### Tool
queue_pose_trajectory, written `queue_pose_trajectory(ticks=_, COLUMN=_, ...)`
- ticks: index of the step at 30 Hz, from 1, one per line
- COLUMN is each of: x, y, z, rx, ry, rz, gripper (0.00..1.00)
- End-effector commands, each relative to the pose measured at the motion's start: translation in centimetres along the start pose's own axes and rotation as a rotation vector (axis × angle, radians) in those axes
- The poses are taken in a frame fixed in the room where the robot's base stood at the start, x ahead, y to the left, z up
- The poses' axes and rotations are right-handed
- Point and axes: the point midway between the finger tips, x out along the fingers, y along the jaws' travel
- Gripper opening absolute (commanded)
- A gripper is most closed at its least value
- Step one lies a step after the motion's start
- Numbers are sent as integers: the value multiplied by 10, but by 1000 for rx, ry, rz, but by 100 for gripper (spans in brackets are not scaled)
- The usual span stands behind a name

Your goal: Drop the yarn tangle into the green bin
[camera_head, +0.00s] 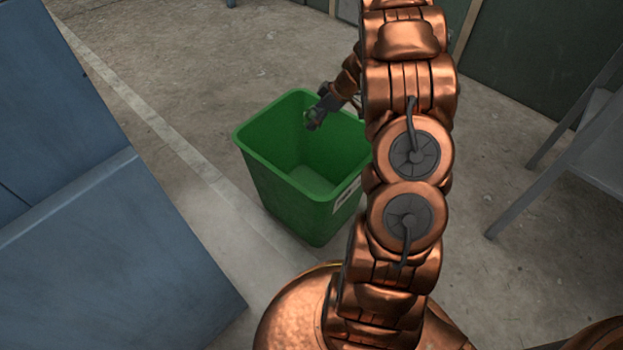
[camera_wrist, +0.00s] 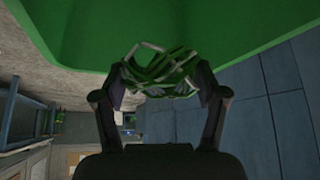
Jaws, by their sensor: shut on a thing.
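The green bin (camera_head: 266,172) stands upright on the floor at the middle of the head view, its open top facing up. In the wrist view the green bin (camera_wrist: 220,22) fills the upper part. My gripper (camera_head: 313,120) is over the bin's opening, towards its far right side. In the wrist view my gripper (camera_wrist: 165,88) is shut on the yarn tangle (camera_wrist: 160,70), a loose bundle of pale and dark strands between the two fingertips. The tangle is too small to make out in the head view. The part of the bin that I see inside looks empty.
A blue-grey panel structure (camera_head: 100,240) takes up the left side of the head view. A grey metal stand (camera_head: 560,170) is at the right. Concrete floor (camera_head: 220,50) is clear behind the bin. A pale line runs along the floor left of the bin.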

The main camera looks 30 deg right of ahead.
Motion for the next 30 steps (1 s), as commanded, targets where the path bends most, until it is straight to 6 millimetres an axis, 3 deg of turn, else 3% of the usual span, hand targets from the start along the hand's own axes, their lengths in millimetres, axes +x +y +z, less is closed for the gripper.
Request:
queue_pose_trajectory(ticks=15, x=40, y=-1, z=25, rx=2, ry=0, rz=-3, gripper=43)
queue_pose_trajectory(ticks=29, x=47, y=-1, z=30, rx=2, ry=0, rz=-1, gripper=43)
queue_pose_trajectory(ticks=30, x=47, y=-1, z=30, rx=2, ry=0, rz=-1, gripper=75)
